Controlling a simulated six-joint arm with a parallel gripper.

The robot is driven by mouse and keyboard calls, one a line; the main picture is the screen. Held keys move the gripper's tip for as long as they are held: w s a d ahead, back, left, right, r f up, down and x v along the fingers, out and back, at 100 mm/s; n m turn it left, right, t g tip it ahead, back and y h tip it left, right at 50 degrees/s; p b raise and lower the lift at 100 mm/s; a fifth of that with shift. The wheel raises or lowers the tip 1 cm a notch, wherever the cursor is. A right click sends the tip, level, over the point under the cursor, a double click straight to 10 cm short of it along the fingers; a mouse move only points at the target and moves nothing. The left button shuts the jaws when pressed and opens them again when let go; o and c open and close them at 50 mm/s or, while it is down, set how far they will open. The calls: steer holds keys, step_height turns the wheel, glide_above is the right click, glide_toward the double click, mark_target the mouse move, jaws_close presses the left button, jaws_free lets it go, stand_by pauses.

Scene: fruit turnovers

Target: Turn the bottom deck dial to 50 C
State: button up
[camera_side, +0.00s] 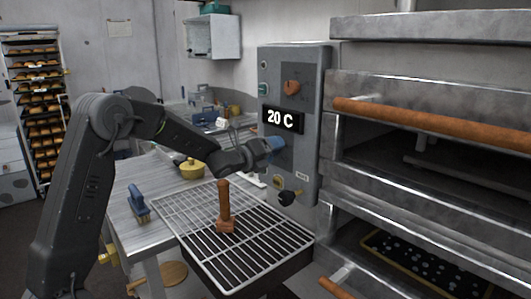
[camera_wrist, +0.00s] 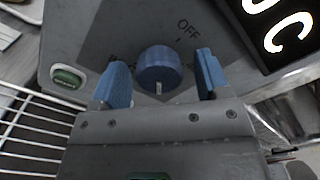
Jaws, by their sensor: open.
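In the wrist view, a round blue dial (camera_wrist: 158,66) sits on the grey control panel, its white mark toward the bottom of the picture. The word OFF is printed at its upper right. My gripper (camera_wrist: 161,78) is open, with one blue finger on each side of the dial and gaps showing. In the side view, my gripper (camera_side: 272,146) is at the panel (camera_side: 314,130) just below a display (camera_side: 283,120) reading 20 C; the blue dial cannot be told apart from the fingers there. I cannot read a deck label on it.
The panel also has an orange dial (camera_side: 291,87) above the display and a black knob (camera_side: 290,197) below my gripper. A wire rack (camera_side: 185,215) with a wooden-handled tool (camera_side: 224,205) lies below. Oven decks (camera_side: 420,84) stand at right. A green button (camera_wrist: 68,77) is left of the blue dial.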

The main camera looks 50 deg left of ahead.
steer(key=s, duration=1.3)
steer(key=shift+s, duration=0.4)
steer(key=shift+d, duration=0.1)
steer(key=s+d+f+n+g, duration=0.1)
steer(key=s+d+n+g, duration=0.5)
steer(key=s+d+n, duration=0.3)
steer(key=s+d+f+n+g, duration=0.1)
steer(key=s+d+n+g, duration=0.5)
steer(key=s+n, duration=0.8)
steer(key=d+n, duration=0.2)
steer(key=d, duration=0.1)
steer(key=shift+f+n, duration=0.3)
steer(key=shift+n, duration=0.1)
